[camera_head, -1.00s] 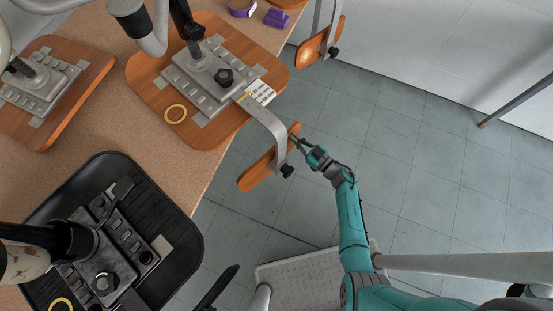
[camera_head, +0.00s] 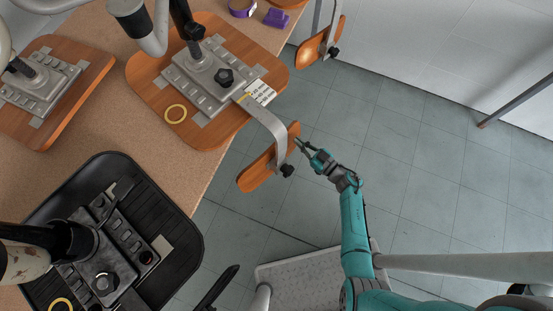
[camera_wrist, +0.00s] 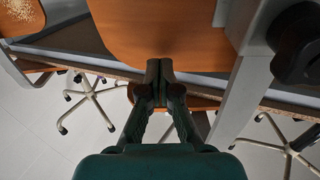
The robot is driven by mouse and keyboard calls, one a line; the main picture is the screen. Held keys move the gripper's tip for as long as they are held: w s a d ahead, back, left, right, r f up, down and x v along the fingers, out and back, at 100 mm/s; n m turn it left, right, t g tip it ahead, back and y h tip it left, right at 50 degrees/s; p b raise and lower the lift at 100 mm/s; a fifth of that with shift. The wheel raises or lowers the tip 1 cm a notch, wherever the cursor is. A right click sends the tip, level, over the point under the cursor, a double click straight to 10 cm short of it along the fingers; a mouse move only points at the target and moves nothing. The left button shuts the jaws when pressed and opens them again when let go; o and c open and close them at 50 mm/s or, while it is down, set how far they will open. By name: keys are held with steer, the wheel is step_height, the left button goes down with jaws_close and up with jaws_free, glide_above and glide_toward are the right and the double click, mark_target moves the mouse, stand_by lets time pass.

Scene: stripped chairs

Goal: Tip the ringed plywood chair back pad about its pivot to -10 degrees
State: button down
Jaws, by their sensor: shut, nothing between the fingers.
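The plywood chair back pad (camera_head: 256,175) hangs on a bent grey metal bracket (camera_head: 272,124) off the edge of the bench. A black knob (camera_head: 287,170) sits at the pad's pivot. My gripper (camera_head: 299,142) is shut and empty beside the pad's upper right end. In the wrist view, the shut fingertips (camera_wrist: 160,66) are in front of the pad's orange face (camera_wrist: 165,30). I cannot tell whether they touch it.
A second back pad (camera_head: 313,49) hangs at the top. A black seat (camera_head: 50,205) and another plywood seat (camera_head: 85,68) lie on the cork-coloured bench (camera_head: 185,165). Tiled floor (camera_head: 410,175) to the right is open. In the wrist view, a black knob (camera_wrist: 298,42) stands close at right.

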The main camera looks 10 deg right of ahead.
steer(key=shift+v, duration=2.25)
steer(key=s+a+r+m+h, duration=0.2)
steer(key=s+r+m+h, duration=0.4)
steer(key=s+r, duration=2.2)
steer(key=s+h, duration=0.4)
steer(key=shift+s+r+m, duration=0.15)
steer(key=shift+s+m, duration=0.1)
steer(key=shift+m, duration=0.15)
